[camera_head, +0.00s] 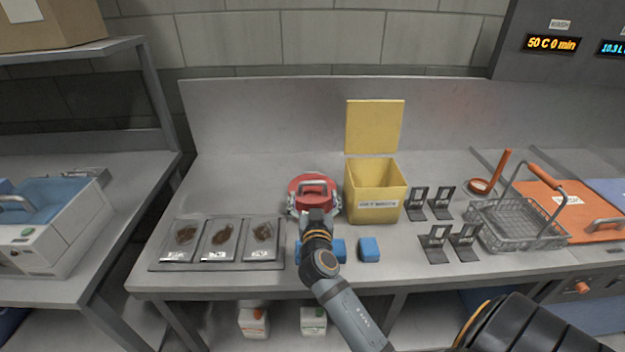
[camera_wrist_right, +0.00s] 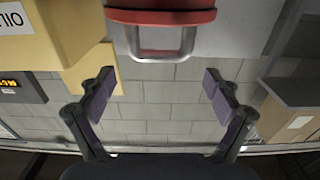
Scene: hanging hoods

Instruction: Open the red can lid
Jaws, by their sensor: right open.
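The red can lid (camera_head: 313,186) sits on a can with metal clamps, in the middle of the bench in the head view. In the right wrist view the red rim (camera_wrist_right: 165,15) shows at the top edge, with a metal loop (camera_wrist_right: 160,53) against it. My right gripper (camera_head: 317,216) is in front of the can and hides part of its near side. In the wrist view its two fingers (camera_wrist_right: 159,88) are spread wide with nothing between them, and the loop lies beyond the tips. My left gripper is not in view.
A yellow open bin (camera_head: 375,190) stands close right of the can. A blue block (camera_head: 369,250) and others lie around my wrist. A tray with dark-stained samples (camera_head: 160,265) is at left. Small black stands (camera_head: 436,240) and a wire basket (camera_head: 515,225) are at right.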

